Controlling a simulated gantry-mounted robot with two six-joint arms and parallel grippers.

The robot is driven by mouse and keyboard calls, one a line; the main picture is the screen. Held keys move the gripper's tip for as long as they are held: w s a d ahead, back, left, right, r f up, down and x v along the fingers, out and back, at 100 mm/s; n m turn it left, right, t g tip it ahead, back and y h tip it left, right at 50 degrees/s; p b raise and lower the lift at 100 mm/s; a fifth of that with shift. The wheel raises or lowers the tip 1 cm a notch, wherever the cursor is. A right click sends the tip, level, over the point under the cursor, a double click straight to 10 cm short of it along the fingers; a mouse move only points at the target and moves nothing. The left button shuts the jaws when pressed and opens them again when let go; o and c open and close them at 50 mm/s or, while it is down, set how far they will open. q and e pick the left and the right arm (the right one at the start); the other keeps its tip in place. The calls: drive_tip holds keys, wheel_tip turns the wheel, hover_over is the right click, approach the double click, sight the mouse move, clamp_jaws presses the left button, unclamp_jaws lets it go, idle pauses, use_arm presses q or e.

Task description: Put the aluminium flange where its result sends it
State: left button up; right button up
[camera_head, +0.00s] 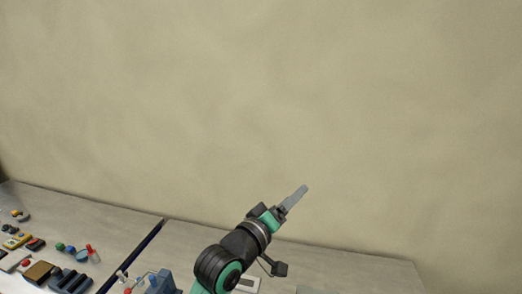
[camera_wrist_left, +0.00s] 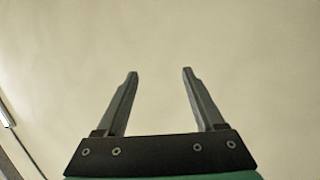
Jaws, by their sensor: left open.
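My left gripper (camera_head: 298,198) is raised above the bench in the head view and points up to the right, toward the bare wall. In the left wrist view its two fingers (camera_wrist_left: 160,72) stand apart with nothing between them, only plain wall behind. I cannot make out the aluminium flange in either view. My right gripper is not in view.
A blue device (camera_head: 160,282) stands beside my left arm. The bench's right part looks mostly clear.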

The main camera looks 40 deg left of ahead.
use_arm(q)
drive_tip(key=s+d+r+m+t+h, duration=0.1)
drive_tip(key=s+d+r+m+t, duration=0.2)
drive_tip(key=s+r, duration=0.4)
drive_tip(key=s+d+r+m+t+h, duration=0.1)
drive_tip(key=s+d+r+m+t, duration=0.2)
drive_tip(key=r, duration=0.7)
drive_tip(key=s+d+r+m+t+h, duration=0.1)
drive_tip(key=s+d+r+m+t, duration=0.2)
drive_tip(key=s+r+m, duration=0.3)
drive_tip(key=s+r, duration=0.3)
drive_tip(key=s, duration=0.2)
drive_tip(key=shift+r, duration=0.2)
